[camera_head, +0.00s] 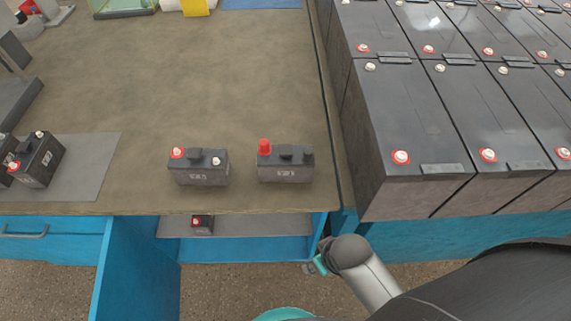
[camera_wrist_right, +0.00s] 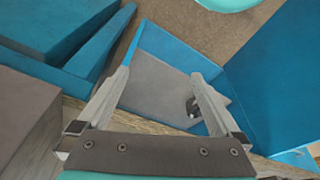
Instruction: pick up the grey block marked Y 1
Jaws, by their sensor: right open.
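Two dark grey battery-like blocks stand upright near the table's front edge in the head view: one with a red-ringed post (camera_head: 198,167) and one with a red cap (camera_head: 285,163). Their white markings are too small to read surely, so I cannot tell which block is Y 1. A smaller dark block with a red spot (camera_head: 202,225) sits on the shelf below. My right gripper (camera_head: 315,266) is low in front of the cabinet, right of that shelf. In the wrist view it (camera_wrist_right: 160,80) is open and empty; a small dark object (camera_wrist_right: 192,106) shows beside one finger. My left gripper is out of view.
More dark blocks (camera_head: 36,160) stand on a grey mat (camera_head: 95,165) at the left. Rows of large dark batteries (camera_head: 415,120) fill the right side. The grey shelf (camera_head: 258,224) lies between blue cabinet walls (camera_head: 135,265). The middle of the table (camera_head: 210,80) is clear.

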